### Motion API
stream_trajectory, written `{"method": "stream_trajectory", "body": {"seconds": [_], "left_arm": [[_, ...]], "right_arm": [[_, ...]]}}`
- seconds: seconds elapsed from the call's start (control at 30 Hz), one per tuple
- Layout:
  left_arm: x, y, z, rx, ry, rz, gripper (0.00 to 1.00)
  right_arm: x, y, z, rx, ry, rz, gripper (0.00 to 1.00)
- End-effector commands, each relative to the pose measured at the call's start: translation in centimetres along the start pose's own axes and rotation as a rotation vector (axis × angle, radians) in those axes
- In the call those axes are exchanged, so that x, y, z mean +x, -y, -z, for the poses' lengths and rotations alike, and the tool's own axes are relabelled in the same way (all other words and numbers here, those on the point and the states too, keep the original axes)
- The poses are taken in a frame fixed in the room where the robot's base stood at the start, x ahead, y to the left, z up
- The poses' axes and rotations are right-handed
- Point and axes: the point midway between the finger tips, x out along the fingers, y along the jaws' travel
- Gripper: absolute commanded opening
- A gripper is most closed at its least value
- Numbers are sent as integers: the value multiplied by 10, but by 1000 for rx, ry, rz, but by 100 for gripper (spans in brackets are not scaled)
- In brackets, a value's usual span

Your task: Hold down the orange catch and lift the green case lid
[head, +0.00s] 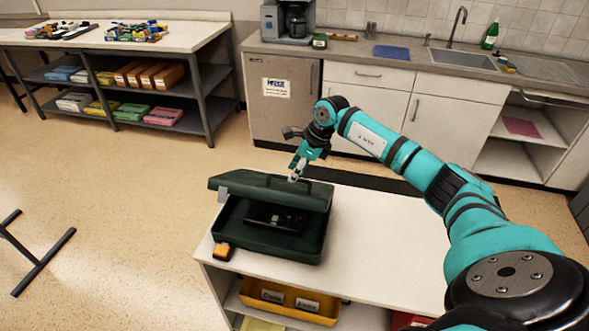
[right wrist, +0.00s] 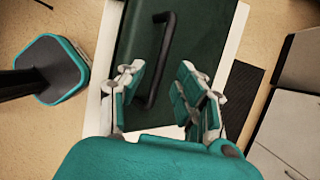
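The green case (head: 290,247) sits on a white-topped cart, with its lid (head: 235,184) partly raised and the opening towards me. A dark object (head: 275,218) lies inside. The orange catch (head: 221,251) is at the case's front left corner; nothing of mine is on it. My right gripper (head: 298,170) is at the lid's far side, by the black handle (head: 318,184). In the right wrist view, the fingers (right wrist: 160,80) are apart, with the handle (right wrist: 166,50) on the lid (right wrist: 190,30) between them. I cannot tell whether they touch it. My left gripper is not in view.
The cart top (head: 375,240) is clear to the right of the case. A yellow bin (head: 285,301) is on the shelf below. A counter with a sink (head: 462,60) stands behind, and a loaded table (head: 195,37) stands at the back left.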

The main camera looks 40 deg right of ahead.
Motion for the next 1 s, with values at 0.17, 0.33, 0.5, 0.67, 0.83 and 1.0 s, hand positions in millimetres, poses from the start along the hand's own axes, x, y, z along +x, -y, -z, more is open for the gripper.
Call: {"method": "stream_trajectory", "body": {"seconds": [0.17, 0.33, 0.5, 0.67, 0.83, 1.0], "left_arm": [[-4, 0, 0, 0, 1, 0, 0], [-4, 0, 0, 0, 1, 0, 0], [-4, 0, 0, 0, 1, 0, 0], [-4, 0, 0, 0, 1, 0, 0], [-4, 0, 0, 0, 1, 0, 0], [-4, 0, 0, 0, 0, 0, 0]], "right_arm": [[12, 0, 0, 0, -1, 0, 34], [15, 0, 0, -1, 0, 0, 34], [14, 0, 0, -1, 0, 0, 28], [14, 0, 0, 0, 0, 0, 7], [14, 0, 0, 0, 0, 1, 0], [14, 0, 0, 0, 0, 1, 0]]}}
